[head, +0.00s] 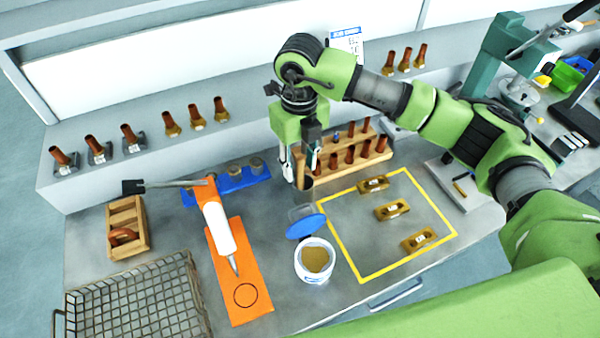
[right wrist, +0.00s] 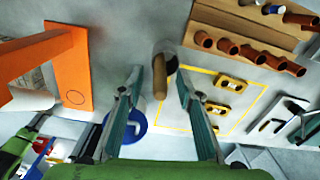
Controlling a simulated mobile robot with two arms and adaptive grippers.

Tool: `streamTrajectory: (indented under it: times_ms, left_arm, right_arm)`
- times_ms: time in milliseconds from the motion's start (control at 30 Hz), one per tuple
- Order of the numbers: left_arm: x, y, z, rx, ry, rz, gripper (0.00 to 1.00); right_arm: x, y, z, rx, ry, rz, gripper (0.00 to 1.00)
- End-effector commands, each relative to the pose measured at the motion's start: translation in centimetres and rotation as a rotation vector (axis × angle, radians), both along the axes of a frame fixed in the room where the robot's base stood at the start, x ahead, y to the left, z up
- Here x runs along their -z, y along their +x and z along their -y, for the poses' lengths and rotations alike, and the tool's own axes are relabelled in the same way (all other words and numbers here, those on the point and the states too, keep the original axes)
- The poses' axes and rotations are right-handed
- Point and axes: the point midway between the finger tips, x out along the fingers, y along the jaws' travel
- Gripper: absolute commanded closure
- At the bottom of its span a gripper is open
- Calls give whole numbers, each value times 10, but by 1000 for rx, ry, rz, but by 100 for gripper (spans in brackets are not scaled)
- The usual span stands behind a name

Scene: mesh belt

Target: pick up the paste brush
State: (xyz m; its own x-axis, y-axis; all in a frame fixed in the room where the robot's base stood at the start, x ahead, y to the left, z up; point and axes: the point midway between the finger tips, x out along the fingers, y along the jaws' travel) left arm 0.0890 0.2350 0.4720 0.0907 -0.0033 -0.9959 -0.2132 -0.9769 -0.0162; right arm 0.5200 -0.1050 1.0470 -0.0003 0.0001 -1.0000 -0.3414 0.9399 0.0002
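The paste brush shows as a brown handle (right wrist: 159,76) in the right wrist view, standing at a grey cup (right wrist: 166,52). In the head view the cup (head: 304,182) is just under my right gripper (head: 300,157), and the handle is hard to make out there. In the right wrist view my right gripper (right wrist: 159,77) is open. Its fingers are on either side of the handle, with a gap visible on both sides. The brush's bristles are hidden. My left gripper is not in view.
A wooden rack (head: 340,158) of copper tubes stands right behind the gripper. A white paste tub (head: 315,277) with a blue lid (head: 306,227) is in front. An orange mat (head: 245,300) and wire basket (head: 150,310) lie left. Brass blocks (head: 392,210) sit in a yellow outline.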

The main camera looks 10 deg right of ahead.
Motion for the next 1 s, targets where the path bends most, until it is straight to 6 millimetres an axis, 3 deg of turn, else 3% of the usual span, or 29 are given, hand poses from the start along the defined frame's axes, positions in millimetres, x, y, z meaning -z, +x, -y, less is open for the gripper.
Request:
streamTrajectory:
  times_ms: [300,433,467,833,1000]
  left_arm:
    - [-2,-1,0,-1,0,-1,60]
    - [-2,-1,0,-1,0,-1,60]
    - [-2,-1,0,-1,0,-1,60]
    - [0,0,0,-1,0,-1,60]
    - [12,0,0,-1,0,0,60]
  right_arm:
    - [9,0,0,0,-1,1,68]
    - [8,0,0,0,-1,1,99]
    - [8,0,0,0,-1,1,100]
    - [5,1,0,0,0,3,100]
    - [-18,2,0,-2,1,7,100]
